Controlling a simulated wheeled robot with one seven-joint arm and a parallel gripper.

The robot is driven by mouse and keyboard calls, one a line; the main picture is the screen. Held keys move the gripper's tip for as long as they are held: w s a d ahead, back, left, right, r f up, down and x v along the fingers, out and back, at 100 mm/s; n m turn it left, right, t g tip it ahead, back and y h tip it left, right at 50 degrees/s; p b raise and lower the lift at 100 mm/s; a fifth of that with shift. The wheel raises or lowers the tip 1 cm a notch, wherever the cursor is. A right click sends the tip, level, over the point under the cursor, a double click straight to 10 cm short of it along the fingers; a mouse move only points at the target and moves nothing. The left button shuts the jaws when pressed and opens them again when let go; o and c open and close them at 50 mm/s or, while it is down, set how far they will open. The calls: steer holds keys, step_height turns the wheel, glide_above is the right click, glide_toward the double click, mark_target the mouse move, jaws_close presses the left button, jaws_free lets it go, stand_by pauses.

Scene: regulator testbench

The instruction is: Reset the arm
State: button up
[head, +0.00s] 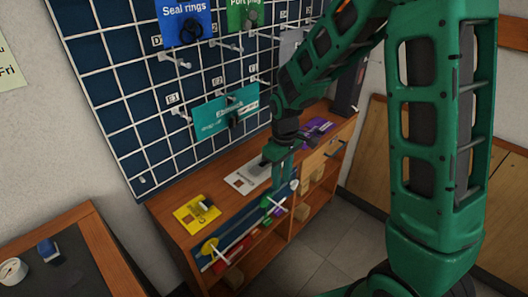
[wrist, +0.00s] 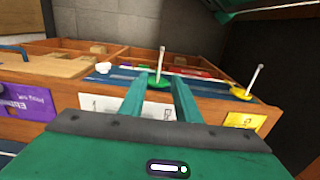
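My green arm comes down from the upper right in the head view. My gripper (head: 280,172) is over the front of the wooden workbench (head: 168,216). In the wrist view my gripper (wrist: 159,84) shows two green fingers spread apart, with nothing held between them. A green piece with an upright white rod (wrist: 161,63) stands just beyond the fingertips; I cannot tell whether they touch it. A yellow piece with a white rod (wrist: 248,82) stands to its right, and in the head view this yellow piece (head: 210,248) is at the blue strip's left end.
A yellow card (head: 197,212), a white card (head: 245,181) and a purple card (head: 317,128) lie on the bench top. Behind is a blue grid panel (head: 120,100) with hooks and hanging signs. A side table (head: 88,240) holds a round gauge (head: 12,270).

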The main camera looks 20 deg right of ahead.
steer(key=s+d+r+m, duration=0.6)
steer(key=s+d+r, duration=0.4)
steer(key=d, duration=0.3)
steer(key=s+d+r+m, duration=0.2)
steer(key=s+d+m, duration=0.1)
steer(key=s, duration=0.5)
steer(key=s+d+r+m, duration=0.2)
steer(key=s+d+m, duration=0.1)
steer(key=s, duration=0.6)
steer(key=shift+r+m, duration=0.3)
steer(key=shift+r, duration=0.05)
steer(key=shift+w+d, duration=0.1)
steer(key=shift+w+f, duration=0.25)
steer(key=shift+w, duration=0.35)
